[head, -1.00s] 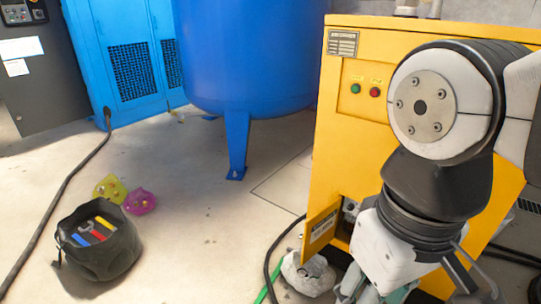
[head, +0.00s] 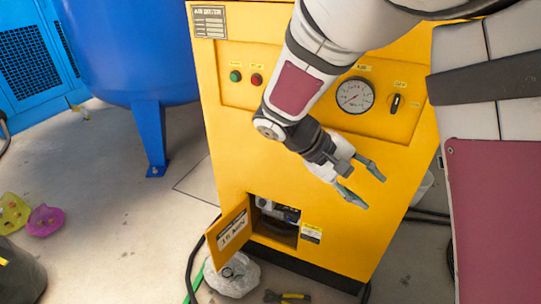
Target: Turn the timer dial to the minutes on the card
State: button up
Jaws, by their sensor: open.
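The yellow cabinet (head: 225,130) has a low opening with small parts inside (head: 288,213). I cannot make out clearly which of them is the timer dial. A small yellow door (head: 217,247) hangs open at the opening's left. A pale card (head: 234,229) on the door seems to read "15 MIN", though the print is small. My gripper (head: 374,192) is open and empty, in front of the cabinet. In the picture it is above and to the right of the opening, its fingers pointing down to the right.
The panel above carries a green button (head: 236,76), a red button (head: 257,79), a round gauge (head: 355,95) and a black switch (head: 396,104). A crumpled clear bag (head: 232,275) lies below the door. A blue tank (head: 115,50) stands left, with bare floor (head: 110,190) before it.

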jog(key=w+a+f+n+t+h, duration=0.2)
jog(key=w+a+f+n+t, duration=0.15)
jog(key=w+a+f, duration=0.3)
jog(key=n+t+y+p, duration=0.2)
jog(key=n+t+y, duration=0.5)
jog(key=n+t, duration=0.65)
send_near(261, 205)
jog(key=b+x, duration=0.4)
jog(key=x, duration=0.4)
jog(key=shift+w+d, duration=0.15)
jog(key=shift+w, duration=0.05)
grip_shut()
